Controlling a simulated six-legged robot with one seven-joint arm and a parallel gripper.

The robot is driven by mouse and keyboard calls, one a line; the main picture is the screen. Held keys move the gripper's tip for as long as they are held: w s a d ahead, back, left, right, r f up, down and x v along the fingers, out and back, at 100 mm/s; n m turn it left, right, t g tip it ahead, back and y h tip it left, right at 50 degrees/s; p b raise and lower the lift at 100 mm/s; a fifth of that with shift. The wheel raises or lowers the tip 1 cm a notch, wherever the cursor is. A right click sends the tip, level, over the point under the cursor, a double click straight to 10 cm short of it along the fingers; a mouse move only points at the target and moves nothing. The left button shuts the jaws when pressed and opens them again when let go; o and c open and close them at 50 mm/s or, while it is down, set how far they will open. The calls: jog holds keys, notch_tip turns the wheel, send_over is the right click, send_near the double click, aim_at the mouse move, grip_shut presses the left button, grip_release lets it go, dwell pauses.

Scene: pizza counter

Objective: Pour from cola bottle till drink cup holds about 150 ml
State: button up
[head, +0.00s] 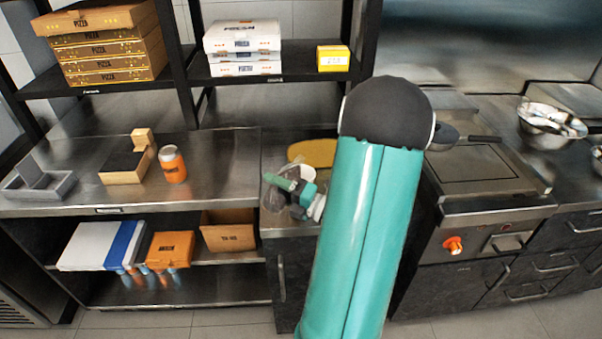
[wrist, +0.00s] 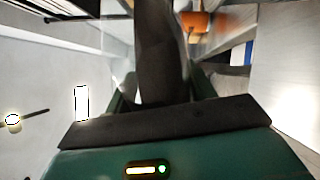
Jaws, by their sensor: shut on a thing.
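My gripper (head: 293,187) is at the right end of the left counter in the head view, partly behind my own arm. In the wrist view my gripper (wrist: 160,84) is shut on a dark, smooth, rounded body, which I take to be the cola bottle (wrist: 160,50). Its far end runs out of the top of that view, so its mouth and any flow are hidden.
An orange jar (head: 172,164), a wooden holder (head: 128,165) and a grey tray (head: 38,184) stand on the left counter. A yellow round board (head: 312,152) lies behind my gripper. Shelves hold pizza boxes (head: 108,50). A grill (head: 485,165) is at right.

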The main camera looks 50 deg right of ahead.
jog(key=shift+a+m, duration=0.1)
jog(key=shift+m, duration=0.2)
jog(key=shift+r+m+h, duration=0.3)
jog(key=shift+r+m, duration=0.6)
jog(key=shift+m, duration=0.3)
dwell(5.3)
